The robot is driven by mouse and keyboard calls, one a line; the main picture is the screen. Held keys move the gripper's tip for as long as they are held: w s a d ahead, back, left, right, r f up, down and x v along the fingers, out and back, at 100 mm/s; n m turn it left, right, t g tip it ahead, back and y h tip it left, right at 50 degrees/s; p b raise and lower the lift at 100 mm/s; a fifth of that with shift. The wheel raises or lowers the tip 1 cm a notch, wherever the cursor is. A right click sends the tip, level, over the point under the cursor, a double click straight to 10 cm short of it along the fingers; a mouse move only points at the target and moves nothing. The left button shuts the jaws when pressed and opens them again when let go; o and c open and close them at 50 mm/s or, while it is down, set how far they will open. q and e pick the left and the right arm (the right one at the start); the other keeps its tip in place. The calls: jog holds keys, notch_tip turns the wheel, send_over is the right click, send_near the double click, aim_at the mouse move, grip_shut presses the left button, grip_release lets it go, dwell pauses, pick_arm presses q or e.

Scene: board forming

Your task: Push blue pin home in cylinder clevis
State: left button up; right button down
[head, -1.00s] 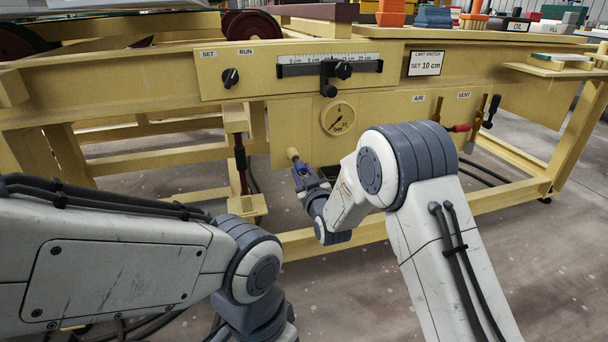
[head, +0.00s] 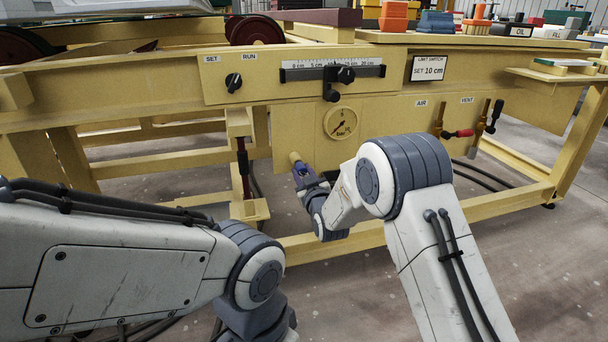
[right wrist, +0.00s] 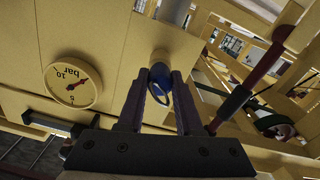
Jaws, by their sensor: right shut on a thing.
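The blue pin (right wrist: 160,76) with a ring at its near end is between the fingers of my right gripper (right wrist: 160,90), which is shut on it. In the head view the right gripper (head: 301,171) is under the gauge, and only a little blue shows at its tips. The pin's far end meets a tan round boss (right wrist: 164,58) on the yellow panel; how deep it sits cannot be told. The cylinder (head: 243,165), black and dark red, stands left of the gripper in the head view. Its clevis is not clearly seen. My left gripper is out of view.
The yellow panel carries a pressure gauge (head: 341,122), a knob (head: 233,80) and a scale with a slider (head: 333,72). The valve handles (head: 463,132) are at right. A yellow lower rail (head: 370,233) runs below my right wrist. Open floor lies in front.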

jog(key=shift+w+a, duration=0.1)
jog(key=shift+w, duration=0.1)
jog(key=c, duration=0.5)
grip_release()
jog(key=p+v, duration=0.3)
jog(key=v, duration=0.7)
jog(key=shift+s+p, duration=0.25)
jog(key=shift+p, duration=0.05)
jog(key=shift+r, duration=0.15)
